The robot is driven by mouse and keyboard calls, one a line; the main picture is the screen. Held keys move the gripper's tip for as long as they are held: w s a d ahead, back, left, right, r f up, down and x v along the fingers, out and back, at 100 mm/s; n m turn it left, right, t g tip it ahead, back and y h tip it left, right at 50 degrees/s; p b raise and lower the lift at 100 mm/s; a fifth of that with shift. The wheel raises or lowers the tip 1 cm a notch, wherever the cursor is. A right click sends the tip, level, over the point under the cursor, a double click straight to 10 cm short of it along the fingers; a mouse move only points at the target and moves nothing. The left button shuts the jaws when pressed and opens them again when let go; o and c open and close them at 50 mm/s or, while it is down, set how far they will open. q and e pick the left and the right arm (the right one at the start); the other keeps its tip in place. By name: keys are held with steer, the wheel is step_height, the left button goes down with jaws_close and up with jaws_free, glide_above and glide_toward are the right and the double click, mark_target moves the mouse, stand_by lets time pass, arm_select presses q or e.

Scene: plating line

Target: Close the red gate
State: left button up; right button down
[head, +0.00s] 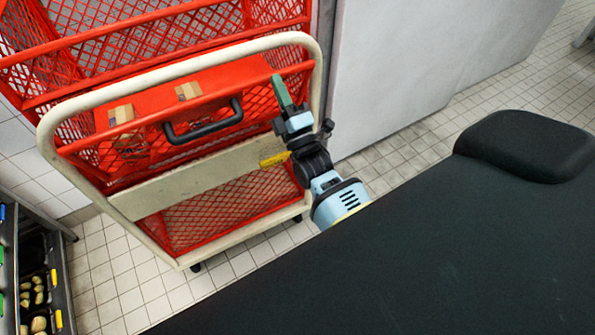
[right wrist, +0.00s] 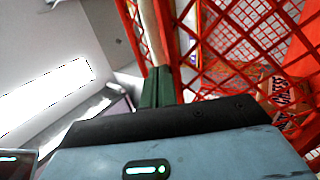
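A red mesh cage cart (head: 230,205) with a cream tubular frame (head: 180,68) stands in the upper left of the head view. A red rail with a black handle (head: 203,125) crosses its near side. More red mesh panels (head: 150,40) rise behind it; which panel is the gate, I cannot tell for sure. My right gripper (head: 282,90) is at the right end of the cart's top, by the red rail. Its green fingers (right wrist: 157,87) are together beside the red mesh (right wrist: 228,45) in the right wrist view, with nothing visible between them. My left gripper is not in view.
Cardboard boxes (head: 121,114) show inside the cart. A grey-white wall or cabinet (head: 395,70) stands right of the cart. A dark rack with food bins (head: 38,290) is at the lower left. Tiled floor (head: 130,285) is clear between them.

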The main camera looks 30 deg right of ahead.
steer(key=shift+g, duration=0.4)
steer(key=w, duration=0.2)
steer(key=w+r, duration=0.1)
steer(key=w, duration=0.1)
steer(key=w+r, duration=0.1)
steer(key=w, duration=0.1)
steer(key=shift+w+d, duration=0.3)
steer(key=shift+w, duration=0.1)
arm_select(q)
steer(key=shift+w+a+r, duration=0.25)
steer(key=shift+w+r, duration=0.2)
arm_select(e)
steer(key=shift+w+g, duration=0.4)
steer(key=shift+w, duration=0.25)
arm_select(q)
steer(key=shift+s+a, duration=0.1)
arm_select(e)
steer(key=shift+s+f+y, duration=0.1)
steer(key=shift+y, duration=0.2)
